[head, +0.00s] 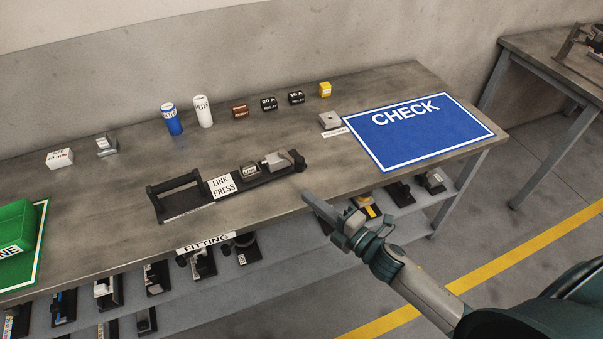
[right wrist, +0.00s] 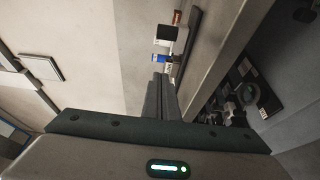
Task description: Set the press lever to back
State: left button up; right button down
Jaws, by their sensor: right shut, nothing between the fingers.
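The link press is a long black fixture on the bench, with a white LINK PRESS label (head: 223,186). A black bar handle (head: 174,188) stands at its left end; I cannot tell for sure whether this is the press lever. A grey metal block (head: 275,161) with a dark end piece sits at its right end. My right gripper (head: 317,208) is shut and empty by the bench's front edge, to the right of and nearer than the press, apart from it. Its closed fingers also show in the right wrist view (right wrist: 160,97). My left gripper is not in view.
A blue CHECK mat (head: 420,135) lies at the bench's right. Blue (head: 172,120) and white (head: 202,110) canisters and several small blocks stand along the back. A green bin (head: 14,228) is at the far left. Fittings fill the shelf below. Bare bench surrounds the press.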

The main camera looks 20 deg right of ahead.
jog(key=p+x, duration=0.1)
jog(key=x, duration=0.2)
jog(key=p+x, duration=0.1)
jog(key=x, duration=0.3)
jog(key=shift+w+a+r, duration=0.1)
jog(key=shift+w+r, duration=0.1)
jog(key=shift+w, duration=0.05)
jog(key=shift+w+d+f+p, duration=0.1)
jog(key=shift+w+d+p, duration=0.55)
jog(key=shift+d, duration=0.35)
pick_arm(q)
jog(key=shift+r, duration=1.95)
pick_arm(e)
jog(key=shift+w+d+f, duration=0.1)
jog(key=shift+w+d, duration=0.35)
jog(key=shift+d, duration=0.2)
jog(key=shift+d, duration=0.1)
